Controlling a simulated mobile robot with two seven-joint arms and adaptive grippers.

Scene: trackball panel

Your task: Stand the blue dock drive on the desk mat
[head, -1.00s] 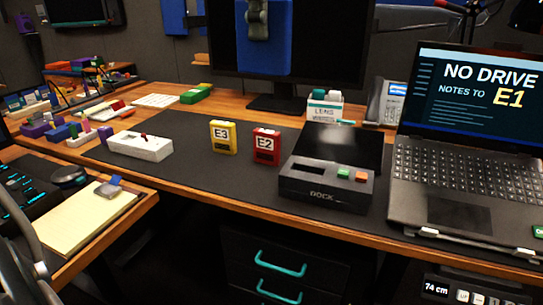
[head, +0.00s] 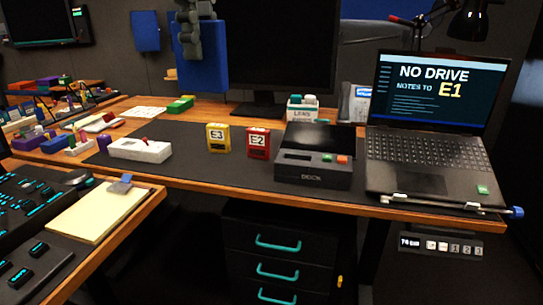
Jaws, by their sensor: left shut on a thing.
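My left gripper (head: 190,38) is at the top of the head view, shut on a large blue block that I take to be the blue dock drive (head: 213,68). It is held up in the air and overlaps the left edge of the monitor. No label shows on its visible face. The dark desk mat (head: 190,172) lies on the wooden desk below. A yellow E3 drive (head: 218,139) and a red E2 drive (head: 257,143) stand upright on it, left of the black dock (head: 313,178). My right gripper is not in view.
A white box-like device (head: 140,149) lies on the mat's left part. The open laptop (head: 425,165) is right of the dock, reading "NO DRIVE" and "E1". The monitor (head: 290,55) stands behind. Bare mat shows between the white device and E3, and along the front.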

